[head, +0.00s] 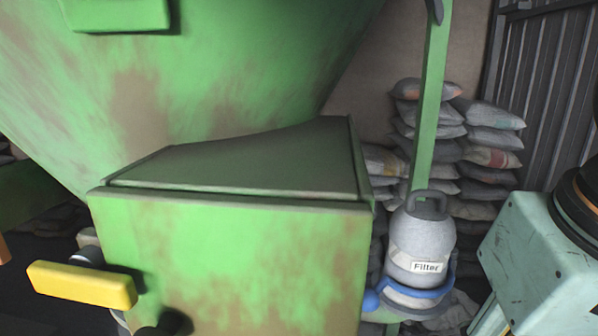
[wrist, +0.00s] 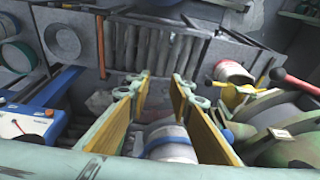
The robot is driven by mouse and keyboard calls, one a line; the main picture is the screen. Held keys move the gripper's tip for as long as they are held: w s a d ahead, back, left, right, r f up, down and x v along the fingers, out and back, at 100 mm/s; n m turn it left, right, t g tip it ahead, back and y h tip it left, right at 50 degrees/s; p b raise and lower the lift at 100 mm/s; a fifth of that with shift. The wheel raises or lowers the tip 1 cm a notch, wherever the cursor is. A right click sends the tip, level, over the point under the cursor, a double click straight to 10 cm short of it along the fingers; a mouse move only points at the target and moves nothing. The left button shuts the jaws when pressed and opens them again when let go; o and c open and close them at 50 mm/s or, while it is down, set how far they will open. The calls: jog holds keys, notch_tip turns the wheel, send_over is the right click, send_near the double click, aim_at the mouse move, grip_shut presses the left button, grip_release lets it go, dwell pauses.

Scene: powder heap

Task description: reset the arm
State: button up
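My gripper (wrist: 162,88) shows in the wrist view with its two long yellow-faced fingers spread apart. The gap between the fingertips is empty. A pale grey cylinder with a blue band (wrist: 168,140) appears between the fingers nearer their base; I cannot tell how far from them it is, and the fingers do not visibly close on it. My gripper is not seen in the head view.
In the head view a rusty green machine (head: 230,255) with a yellow handle (head: 82,285) fills the left. A grey canister labelled Filter (head: 420,240) sits in a blue ring. Stacked sacks (head: 490,140) stand behind. The wrist view shows a red-handled lever (wrist: 295,82) at right.

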jog(key=shift+s+r+n+t, duration=0.3)
jog(key=shift+r+n+t, duration=0.15)
jog(key=shift+r, duration=0.3)
jog(key=shift+a+f, duration=0.1)
dwell(1.3)
notch_tip(320, 180, down, 13)
jog(key=b, duration=1.3)
jog(key=shift+b, duration=0.3)
